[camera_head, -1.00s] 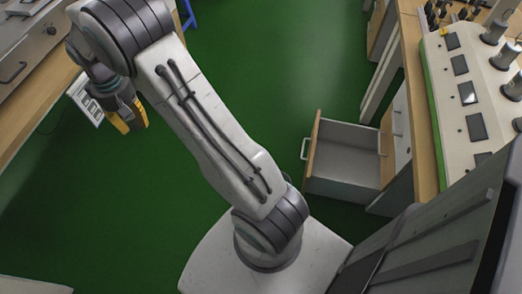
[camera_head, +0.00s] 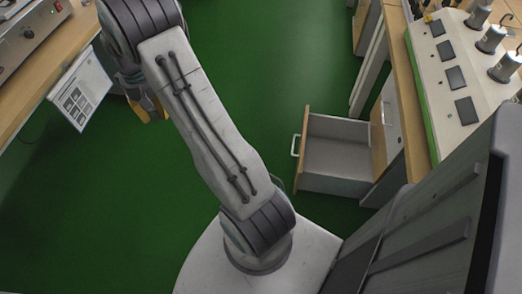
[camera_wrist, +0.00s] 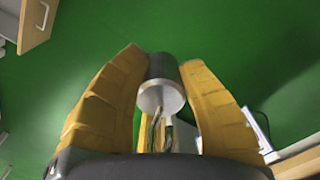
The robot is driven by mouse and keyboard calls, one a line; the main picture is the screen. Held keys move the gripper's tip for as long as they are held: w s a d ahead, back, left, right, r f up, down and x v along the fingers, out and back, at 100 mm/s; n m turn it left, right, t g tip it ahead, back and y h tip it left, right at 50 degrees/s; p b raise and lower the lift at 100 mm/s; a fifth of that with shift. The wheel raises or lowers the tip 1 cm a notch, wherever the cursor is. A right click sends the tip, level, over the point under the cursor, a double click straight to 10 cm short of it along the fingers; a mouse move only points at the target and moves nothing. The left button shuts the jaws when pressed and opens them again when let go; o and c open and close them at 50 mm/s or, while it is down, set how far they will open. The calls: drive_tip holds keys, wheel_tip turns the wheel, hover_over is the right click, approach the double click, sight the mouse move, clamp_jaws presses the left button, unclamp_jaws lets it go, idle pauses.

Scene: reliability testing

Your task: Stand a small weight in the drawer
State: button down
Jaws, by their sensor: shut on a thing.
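My gripper (camera_wrist: 168,105) is shut on a small weight (camera_wrist: 160,85), a grey metal cylinder with a paler end face and a hook-like part toward the palm. It is held between the two yellow fingers over the green floor. In the head view my gripper (camera_head: 148,107) hangs at the left, mostly behind my arm, and the weight is hidden there. The drawer (camera_head: 337,158) stands pulled open at the right, low under the bench, with a white handle. It looks empty. My gripper is well to the left of it.
The right bench (camera_head: 407,95) carries a pale test panel (camera_head: 447,75) with several dark screens and metal weights. A left bench (camera_head: 38,88) holds a metal device, with a printed sheet (camera_head: 82,88) at its edge. Green floor (camera_head: 245,75) lies clear between the benches.

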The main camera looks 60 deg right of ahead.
drive_tip(key=s+d+f+m+b, duration=0.7)
drive_tip(key=s+d+f+m, duration=0.1)
drive_tip(key=s+d+f, duration=1.25)
drive_tip(key=s+d+f+m+b, duration=0.3)
drive_tip(key=s+f+m+b, duration=0.3)
drive_tip(key=s+f+m, duration=1.3)
drive_tip(key=s+d+f+m, duration=0.6)
drive_tip(key=d+f+m, duration=0.1)
drive_tip(key=d+m, duration=0.2)
drive_tip(key=shift+s+f+m, duration=0.15)
drive_tip(key=shift+f+m, duration=0.2)
drive_tip(key=shift+m, duration=0.25)
